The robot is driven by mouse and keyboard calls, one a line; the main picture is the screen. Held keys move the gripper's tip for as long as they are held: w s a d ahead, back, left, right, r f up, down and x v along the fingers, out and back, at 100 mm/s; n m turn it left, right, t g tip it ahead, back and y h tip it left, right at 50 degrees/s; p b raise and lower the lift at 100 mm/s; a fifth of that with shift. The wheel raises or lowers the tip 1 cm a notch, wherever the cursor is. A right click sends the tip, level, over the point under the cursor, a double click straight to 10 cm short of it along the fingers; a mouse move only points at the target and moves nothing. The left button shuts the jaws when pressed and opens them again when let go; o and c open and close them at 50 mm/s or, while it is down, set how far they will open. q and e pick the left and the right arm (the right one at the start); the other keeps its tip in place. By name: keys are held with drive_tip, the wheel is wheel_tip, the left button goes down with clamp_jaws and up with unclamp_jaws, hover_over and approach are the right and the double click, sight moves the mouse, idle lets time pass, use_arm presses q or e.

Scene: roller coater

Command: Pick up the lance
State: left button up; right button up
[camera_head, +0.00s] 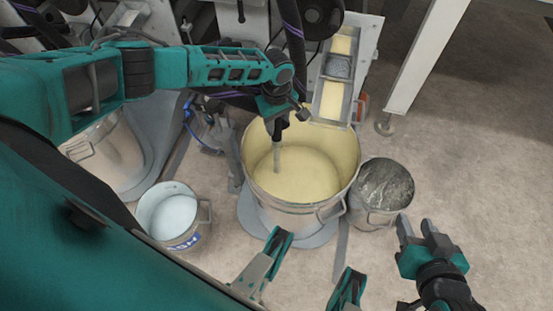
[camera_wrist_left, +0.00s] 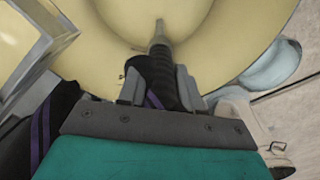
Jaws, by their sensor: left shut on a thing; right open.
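The lance (camera_head: 277,156) is a slim grey tube on a dark hose with purple stripes. It points down inside the mouth of the large bucket (camera_head: 253,200) of pale yellow liquid. I cannot tell whether its tip touches the liquid. My left gripper (camera_head: 278,113) is shut on the lance's dark upper part. In the left wrist view the lance (camera_wrist_left: 159,35) sticks out ahead between the fingers of my left gripper (camera_wrist_left: 160,86), over the yellow. My right gripper (camera_head: 417,228) is open and empty at the lower right, apart from the bucket.
A small bucket with pale blue-white contents (camera_head: 168,216) stands at left. A bucket with a dark grey top (camera_head: 385,186) stands close to the large one's right. A yellow-coated chute (camera_head: 332,100) slopes down at the large bucket's back rim. The floor at right (camera_head: 480,150) is clear.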

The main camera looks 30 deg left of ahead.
use_arm(q)
clamp_jaws()
use_arm(e)
drive_tip(key=shift+f, duration=0.1)
drive_tip(key=shift+d, duration=0.1)
